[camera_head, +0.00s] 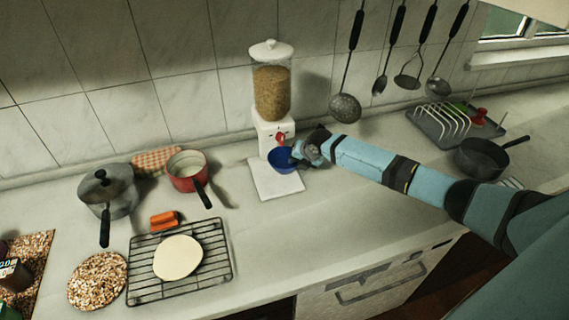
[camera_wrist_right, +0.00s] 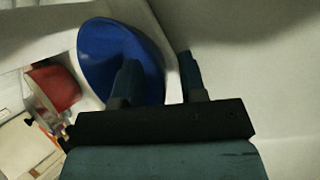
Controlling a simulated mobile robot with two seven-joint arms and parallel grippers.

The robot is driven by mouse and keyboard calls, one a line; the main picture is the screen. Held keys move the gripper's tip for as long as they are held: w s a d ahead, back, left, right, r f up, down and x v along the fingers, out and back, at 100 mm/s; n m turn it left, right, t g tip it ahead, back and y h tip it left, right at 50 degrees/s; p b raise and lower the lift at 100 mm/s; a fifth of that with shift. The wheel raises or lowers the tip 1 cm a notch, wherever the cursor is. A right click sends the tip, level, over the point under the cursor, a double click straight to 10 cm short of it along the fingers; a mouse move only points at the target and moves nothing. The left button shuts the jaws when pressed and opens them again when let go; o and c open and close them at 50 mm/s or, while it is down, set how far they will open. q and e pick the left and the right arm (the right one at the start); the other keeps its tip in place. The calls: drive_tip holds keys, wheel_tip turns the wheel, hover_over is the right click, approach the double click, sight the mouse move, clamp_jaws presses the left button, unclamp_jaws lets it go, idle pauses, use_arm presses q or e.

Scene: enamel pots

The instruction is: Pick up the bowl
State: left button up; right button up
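The blue bowl (camera_head: 280,161) is on the white base plate (camera_head: 277,184) in front of the cereal dispenser (camera_head: 272,92). My right gripper (camera_head: 299,152) is at the bowl's right side. In the right wrist view the bowl (camera_wrist_right: 105,55) lies on the left, and my right gripper (camera_wrist_right: 158,75) has its two fingers spread. One finger overlaps the bowl and the other is just outside its right rim, with a gap between them. I cannot tell whether either finger touches the bowl. My left gripper is not in view.
A red pot (camera_head: 187,172) and a grey lidded pot (camera_head: 108,190) stand to the left. A wire rack (camera_head: 205,232) holds a pale round flat piece. A dish rack (camera_head: 440,122) and a dark pan (camera_head: 482,157) are at right. The counter in front of the plate is clear.

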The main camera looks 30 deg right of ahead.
clamp_jaws()
drive_tip(key=shift+r, duration=0.2)
